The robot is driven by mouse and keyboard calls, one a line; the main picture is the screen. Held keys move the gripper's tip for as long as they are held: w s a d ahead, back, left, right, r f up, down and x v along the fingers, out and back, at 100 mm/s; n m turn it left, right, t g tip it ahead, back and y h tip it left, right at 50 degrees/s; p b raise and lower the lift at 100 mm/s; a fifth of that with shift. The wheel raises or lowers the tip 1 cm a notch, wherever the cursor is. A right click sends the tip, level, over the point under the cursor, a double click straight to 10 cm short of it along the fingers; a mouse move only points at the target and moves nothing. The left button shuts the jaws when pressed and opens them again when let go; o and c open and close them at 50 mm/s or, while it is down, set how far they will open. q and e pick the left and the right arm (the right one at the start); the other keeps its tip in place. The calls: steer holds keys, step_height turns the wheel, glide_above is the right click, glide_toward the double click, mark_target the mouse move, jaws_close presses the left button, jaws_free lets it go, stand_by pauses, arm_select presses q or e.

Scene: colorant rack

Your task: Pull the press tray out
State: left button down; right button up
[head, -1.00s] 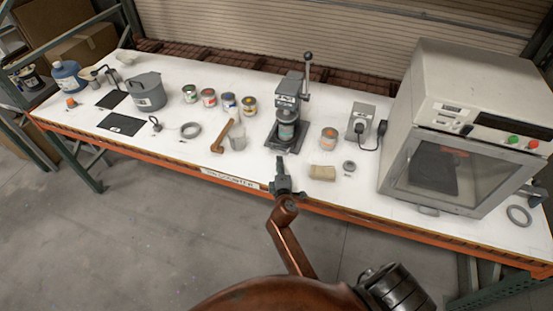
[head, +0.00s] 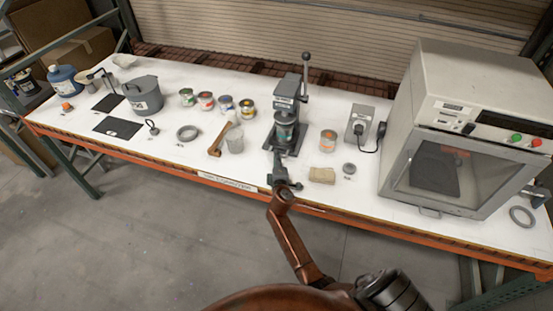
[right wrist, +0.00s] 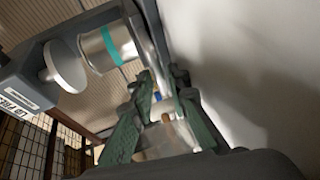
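The grey press (head: 288,92) stands at the table's middle, with its lever upright at its right. A metal can with a teal band (head: 286,130) sits in the press; it also shows in the right wrist view (right wrist: 108,46). The press tray under the can is hard to make out in the head view. My right gripper (head: 278,158) is at the front of the press base, low over the table's front. In the right wrist view its green fingers (right wrist: 165,105) are apart, just before the can and base; I cannot tell whether they touch the tray. My left gripper is out of view.
A large oven-like cabinet (head: 470,130) fills the right end.

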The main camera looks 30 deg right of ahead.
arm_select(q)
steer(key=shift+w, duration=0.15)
arm_select(e)
steer(key=shift+c, duration=0.5)
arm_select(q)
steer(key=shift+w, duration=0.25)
arm_select(e)
jaws_close()
steer(key=shift+s+f, duration=0.1)
